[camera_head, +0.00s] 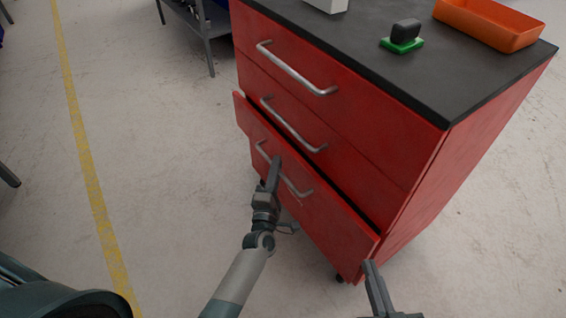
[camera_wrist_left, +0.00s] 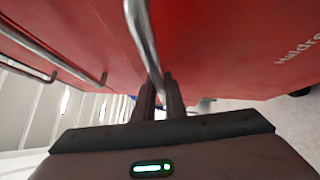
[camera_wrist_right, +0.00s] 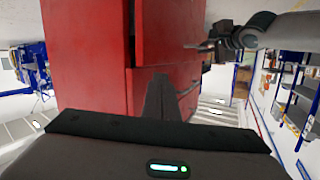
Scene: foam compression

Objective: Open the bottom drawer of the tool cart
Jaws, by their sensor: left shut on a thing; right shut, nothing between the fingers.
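The red tool cart (camera_head: 414,170) has three drawers with silver bar handles. The bottom drawer (camera_head: 318,222) stands a little out from the cart body, with a dark gap along its top edge. My left gripper (camera_head: 275,165) is shut on the bottom drawer's handle (camera_head: 299,190), near the middle of the bar. In the left wrist view the handle (camera_wrist_left: 143,40) runs down between the two fingers (camera_wrist_left: 161,95). My right gripper (camera_head: 370,268) is shut and empty, near the cart's lower front corner. Its closed fingers (camera_wrist_right: 161,95) show in the right wrist view.
The cart's black top (camera_head: 385,60) holds an orange tray (camera_head: 490,24), a green and black block (camera_head: 403,40) and a white object (camera_head: 327,4). A grey table (camera_head: 200,25) stands behind.

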